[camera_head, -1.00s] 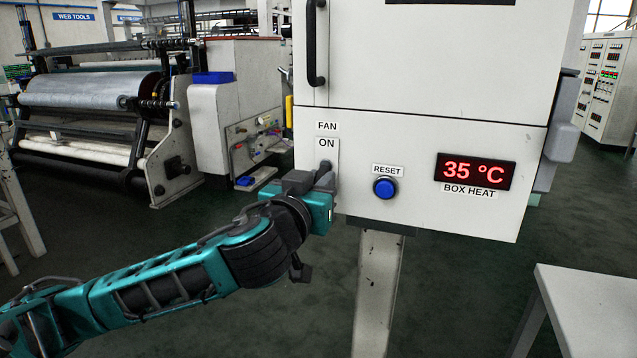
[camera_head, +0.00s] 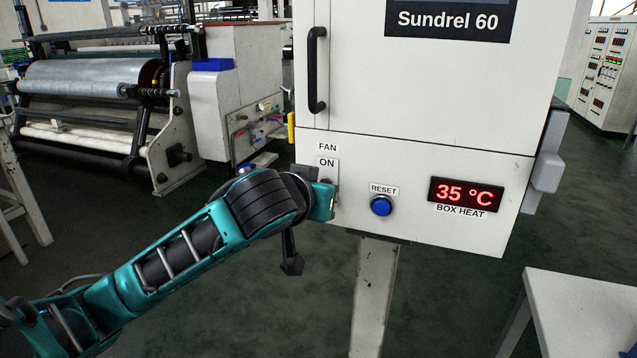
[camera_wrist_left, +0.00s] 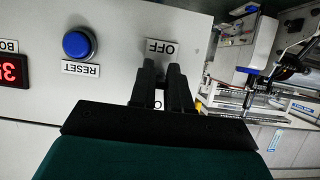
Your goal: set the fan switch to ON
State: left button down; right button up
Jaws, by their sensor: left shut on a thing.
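The fan switch plate (camera_head: 327,163) is on the white box front, under the FAN label, with ON at its top. In the left wrist view, which is upside down, its OFF end (camera_wrist_left: 162,47) shows just beyond my fingertips, and the ON lettering is partly hidden by the fingers. My left gripper (camera_wrist_left: 161,72) is at the plate, its two dark fingers shut on the switch lever. The lever is mostly hidden by the fingers and wrist, so its exact position cannot be told. My right gripper is not in view.
A blue RESET button (camera_head: 381,205) sits close to the right of the switch. A red display (camera_head: 466,195) reads 35 °C. The box door handle (camera_head: 317,70) is above. A white table (camera_head: 580,300) stands at lower right, and a film roll machine (camera_head: 90,80) is at left.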

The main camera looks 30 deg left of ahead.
pick_arm(q)
jog(key=g, duration=0.1)
jog(key=r+g+h, duration=0.1)
jog(key=g, duration=0.2)
jog(key=shift+w+r+g, duration=0.15)
jog(key=shift+r+g, duration=0.15)
dwell(0.5)
jog(key=c, duration=1.1)
grip_release()
jog(key=v, duration=1.2)
jog(key=shift+a+r, duration=0.15)
jog(key=shift+r, duration=0.35)
